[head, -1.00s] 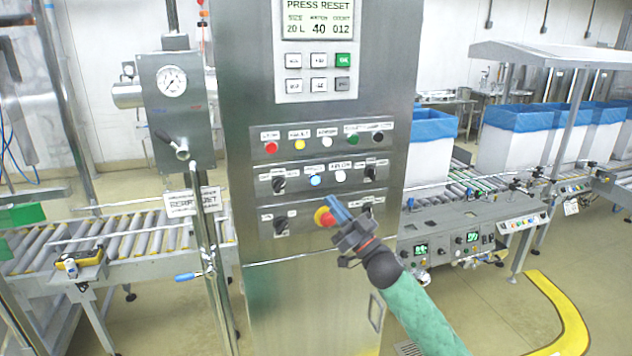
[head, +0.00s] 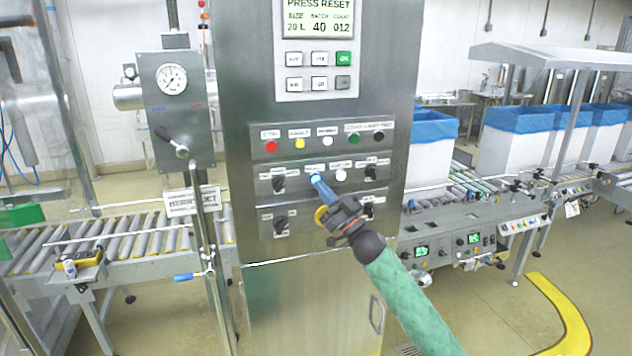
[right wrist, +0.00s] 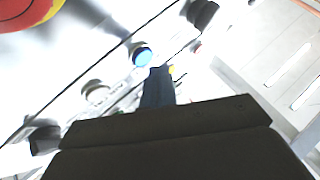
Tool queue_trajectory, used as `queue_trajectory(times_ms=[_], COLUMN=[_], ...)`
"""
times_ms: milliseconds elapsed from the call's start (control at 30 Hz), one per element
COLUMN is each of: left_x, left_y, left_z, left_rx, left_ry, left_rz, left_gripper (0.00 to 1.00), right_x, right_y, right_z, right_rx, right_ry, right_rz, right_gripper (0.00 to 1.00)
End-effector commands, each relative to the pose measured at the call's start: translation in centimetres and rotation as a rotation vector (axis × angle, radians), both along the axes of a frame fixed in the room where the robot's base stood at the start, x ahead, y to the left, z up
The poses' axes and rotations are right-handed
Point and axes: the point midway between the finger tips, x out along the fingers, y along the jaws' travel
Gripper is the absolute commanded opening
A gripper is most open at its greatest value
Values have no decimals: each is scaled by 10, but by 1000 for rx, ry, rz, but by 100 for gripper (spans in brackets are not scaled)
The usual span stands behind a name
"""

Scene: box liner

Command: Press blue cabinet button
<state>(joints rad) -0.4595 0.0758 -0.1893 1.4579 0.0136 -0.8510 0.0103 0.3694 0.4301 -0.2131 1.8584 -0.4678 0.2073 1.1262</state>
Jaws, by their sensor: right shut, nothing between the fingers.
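The cabinet (head: 235,120) is a tall steel cabinet in the middle of the head view, with rows of buttons and knobs. The blue button is in the middle row, mostly hidden in the head view behind my fingertips. In the right wrist view the blue button (right wrist: 142,56) shows as a lit blue cap just beyond and left of the fingertips. My right gripper (head: 318,183) is shut and empty, its blue fingers pointing up at that button; it also shows in the right wrist view (right wrist: 158,85). I cannot tell whether they touch. My left gripper is out of view.
A white button (head: 340,175) sits right of the fingertips, and a black selector knob (head: 279,184) sits left. A red and yellow emergency stop (right wrist: 25,12) is close to my right gripper. A display (head: 318,20) is above. A roller conveyor (head: 130,240) stands left.

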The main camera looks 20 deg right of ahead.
Motion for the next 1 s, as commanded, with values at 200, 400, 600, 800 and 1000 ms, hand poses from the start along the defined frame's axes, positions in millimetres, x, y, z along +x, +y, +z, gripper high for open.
queue_trajectory(times_ms=[200, 400, 600, 800, 1000], left_x=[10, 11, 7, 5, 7], left_y=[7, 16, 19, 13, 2], left_z=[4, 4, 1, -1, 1], left_rx=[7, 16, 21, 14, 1], left_ry=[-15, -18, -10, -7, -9], left_rz=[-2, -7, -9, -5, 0], left_gripper=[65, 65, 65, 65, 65], right_x=[2, 2, 2, 2, 2], right_y=[0, 0, 0, 0, 0], right_z=[1, 1, 0, 1, 0], right_rx=[1, 1, 1, 1, 1], right_ry=[-1, -1, -1, -1, -1], right_rz=[0, 0, 0, 0, 0], right_gripper=[0, 0, 0, 0, 0])
